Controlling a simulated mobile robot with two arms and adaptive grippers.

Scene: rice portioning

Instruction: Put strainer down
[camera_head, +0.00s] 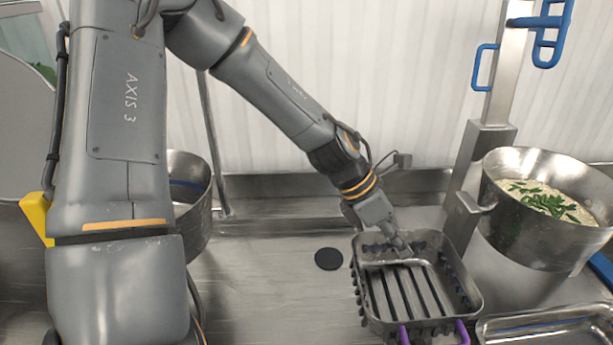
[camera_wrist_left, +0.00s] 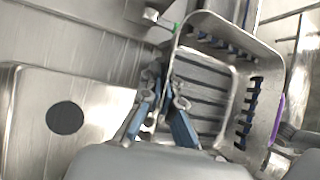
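The strainer (camera_head: 475,287) is a rectangular metal basket with slotted walls, dark slots in its floor and purple handle parts at its near side. It is low over the steel counter at the lower right of the head view; whether it touches the counter cannot be told. My left gripper (camera_head: 402,247) is at its far wall. In the left wrist view, the gripper (camera_wrist_left: 164,75) has its blue-padded fingers close together on either side of the wall of the strainer (camera_wrist_left: 276,93), shut on it. My right gripper is not in view.
A metal pot (camera_head: 520,232) of rice with green herbs stands at the right beside a steel post (camera_head: 490,140) with blue handles. A metal tray (camera_head: 500,325) lies at the lower right. Another pot (camera_head: 190,200) stands at left. A black disc (camera_head: 328,259) lies on otherwise bare counter.

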